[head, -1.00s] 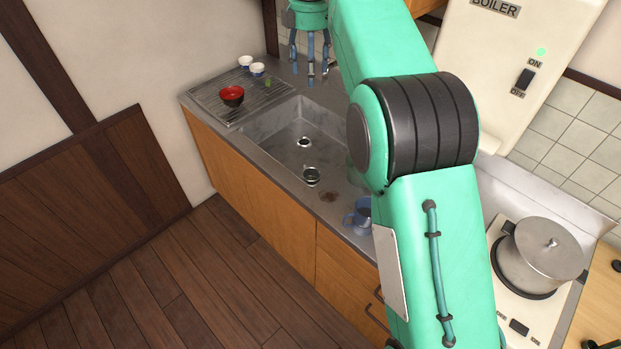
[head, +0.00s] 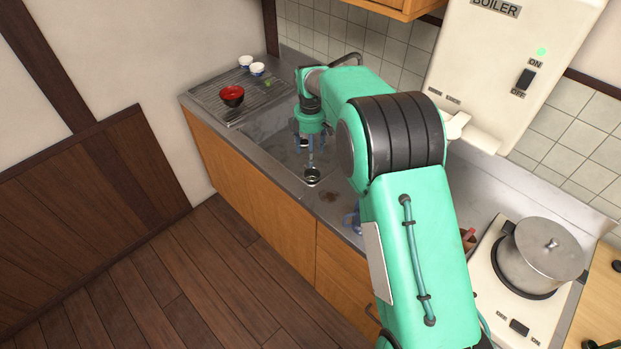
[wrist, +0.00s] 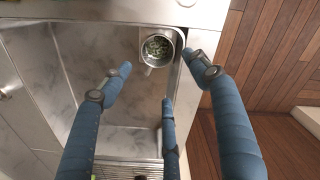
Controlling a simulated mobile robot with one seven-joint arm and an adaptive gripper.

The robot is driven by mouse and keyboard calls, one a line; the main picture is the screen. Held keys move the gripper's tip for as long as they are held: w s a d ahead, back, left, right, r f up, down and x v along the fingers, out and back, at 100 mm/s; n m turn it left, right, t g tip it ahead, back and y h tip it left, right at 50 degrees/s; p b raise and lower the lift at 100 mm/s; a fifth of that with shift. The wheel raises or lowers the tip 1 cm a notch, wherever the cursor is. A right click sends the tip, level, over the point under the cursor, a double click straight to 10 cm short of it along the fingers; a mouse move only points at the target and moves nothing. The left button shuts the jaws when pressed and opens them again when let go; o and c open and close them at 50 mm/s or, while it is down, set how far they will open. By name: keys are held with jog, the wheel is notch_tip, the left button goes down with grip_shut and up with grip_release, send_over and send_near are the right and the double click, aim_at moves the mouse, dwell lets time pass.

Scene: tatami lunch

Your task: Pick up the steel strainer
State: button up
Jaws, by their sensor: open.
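The steel strainer (head: 312,181) is a small round metal cup at the front edge of the sink (head: 262,146). In the wrist view the strainer (wrist: 173,44) shows from above, with dark green bits inside its round rim. A short tab or handle seems to stick out at its lower left. My gripper (head: 311,162) points down, open and empty, just above the strainer in the head view. In the wrist view my gripper's (wrist: 158,76) three blue fingers are spread, with the strainer just beyond the tips. Contact with it cannot be told.
A blue mug (head: 352,220) stands on the counter, partly behind my arm. A steel pot (head: 541,262) sits on the stove at right.

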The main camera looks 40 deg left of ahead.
jog(key=shift+f, duration=0.2)
jog(key=b, duration=0.1)
send_near(311, 176)
jog(key=shift+s+d+f, duration=0.9)
jog(key=shift+s+f, duration=0.05)
jog(key=shift+s, duration=0.15)
jog(key=shift+f, duration=0.1)
jog(key=shift+w+f+b, duration=0.1)
jog(key=shift+f+b, duration=0.8)
jog(key=shift+f, duration=1.6)
jog(key=c, duration=0.9)
